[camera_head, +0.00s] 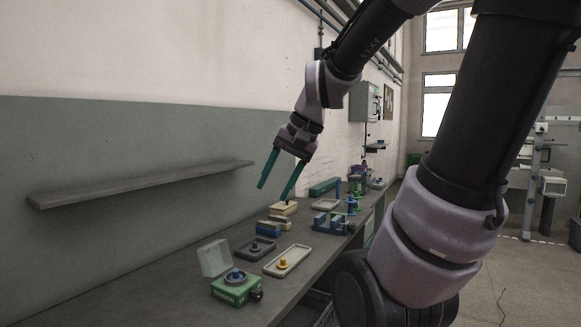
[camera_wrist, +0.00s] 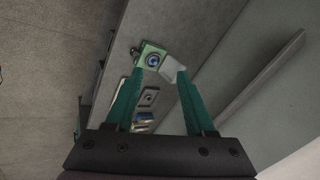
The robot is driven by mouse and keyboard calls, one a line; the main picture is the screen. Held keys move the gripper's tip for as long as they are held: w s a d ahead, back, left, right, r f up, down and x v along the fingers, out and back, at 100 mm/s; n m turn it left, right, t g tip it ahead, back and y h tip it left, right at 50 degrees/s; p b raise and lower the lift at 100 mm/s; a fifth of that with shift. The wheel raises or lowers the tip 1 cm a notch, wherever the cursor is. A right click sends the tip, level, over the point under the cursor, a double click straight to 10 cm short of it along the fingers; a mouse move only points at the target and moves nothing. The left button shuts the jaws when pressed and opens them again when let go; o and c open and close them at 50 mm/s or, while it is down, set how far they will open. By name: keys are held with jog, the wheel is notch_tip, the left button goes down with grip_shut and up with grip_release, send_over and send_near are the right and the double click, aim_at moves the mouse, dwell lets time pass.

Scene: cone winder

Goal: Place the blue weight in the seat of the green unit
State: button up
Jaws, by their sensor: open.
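The green unit (camera_head: 231,292) stands at the near end of the bench, with its pale lid (camera_head: 214,258) raised and a dark knob on its right side. A blue piece with an orange top (camera_head: 235,274), which looks like the blue weight, sits in a grey ring on top of the unit; I cannot tell how deep it sits. In the wrist view the blue round piece (camera_wrist: 153,60) shows on the green unit (camera_wrist: 146,50), near the fingertips. My gripper (camera_head: 274,192) is open and empty, high above the bench, with its teal fingers pointing down.
A pale tray (camera_head: 301,249) with a yellow piece and a dark tray (camera_head: 243,252) lie behind the unit. Blue and tan blocks (camera_head: 268,228) and other fixtures stand farther along the bench (camera_head: 150,292). A wall shelf (camera_head: 140,183) juts out at left.

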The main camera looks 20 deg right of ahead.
jog(key=s+r+t, duration=0.1)
jog(key=s+d+r+n+h, duration=0.1)
jog(key=s+r+n+t, duration=0.1)
jog(key=s+r, duration=0.1)
jog(key=shift+d+t+h, duration=0.3)
jog(key=shift+d, duration=0.05)
dwell(1.0)
